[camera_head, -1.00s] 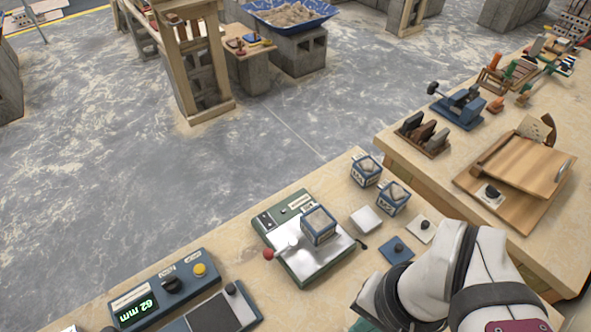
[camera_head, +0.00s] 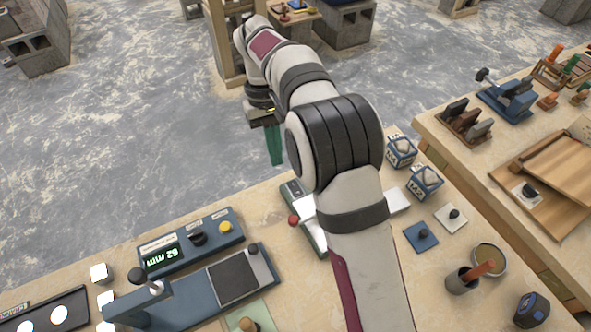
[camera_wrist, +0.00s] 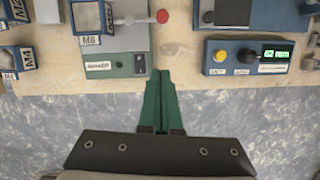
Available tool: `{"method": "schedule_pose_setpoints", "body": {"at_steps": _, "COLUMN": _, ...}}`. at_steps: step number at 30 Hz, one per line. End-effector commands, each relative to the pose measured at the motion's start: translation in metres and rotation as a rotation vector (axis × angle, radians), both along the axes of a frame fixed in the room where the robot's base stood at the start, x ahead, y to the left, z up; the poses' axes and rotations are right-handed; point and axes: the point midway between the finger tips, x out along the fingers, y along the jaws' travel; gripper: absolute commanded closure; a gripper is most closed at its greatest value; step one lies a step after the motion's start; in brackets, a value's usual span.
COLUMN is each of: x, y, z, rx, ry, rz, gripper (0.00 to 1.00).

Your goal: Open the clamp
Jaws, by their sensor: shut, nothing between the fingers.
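The green-grey device with the metal plate (camera_head: 313,232) is mostly hidden behind my arm in the head view. Its red-knobbed lever, which looks like the clamp handle, shows its knob (camera_head: 294,221) left of my arm. In the wrist view the knob (camera_wrist: 162,16) is at the top centre, and the device body (camera_wrist: 116,66) with its label is left of the fingertips. A cube marked M6 (camera_wrist: 92,16) sits on the device. My gripper (camera_head: 274,160) has green fingers, shut and empty, over the far bench edge. In the wrist view the fingertips (camera_wrist: 160,75) point toward the knob, apart from it.
A blue control box (camera_head: 192,243) with a "62 mm" display stands left of the device. Two more labelled cubes (camera_head: 401,152) (camera_head: 426,182) stand right of my arm. A blue pad (camera_head: 421,236) and a cup (camera_head: 462,280) are nearer. Open floor lies beyond the bench.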

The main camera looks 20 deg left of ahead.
Motion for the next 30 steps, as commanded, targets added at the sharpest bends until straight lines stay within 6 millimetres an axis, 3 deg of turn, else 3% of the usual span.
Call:
{"method": "schedule_pose_setpoints", "body": {"at_steps": 11, "x": -0.001, "y": 0.0, "z": -0.005, "rx": -0.001, "ry": 0.0, "rz": 0.001, "gripper": 1.0}}
{"method": "schedule_pose_setpoints", "body": {"at_steps": 25, "x": -0.019, "y": -0.015, "z": -0.097, "rx": -0.003, "ry": 0.002, "rz": 0.0, "gripper": 1.0}}
{"method": "schedule_pose_setpoints", "body": {"at_steps": 30, "x": -0.039, "y": -0.031, "z": -0.098, "rx": 0.0, "ry": 0.0, "rz": -0.001, "gripper": 1.0}}
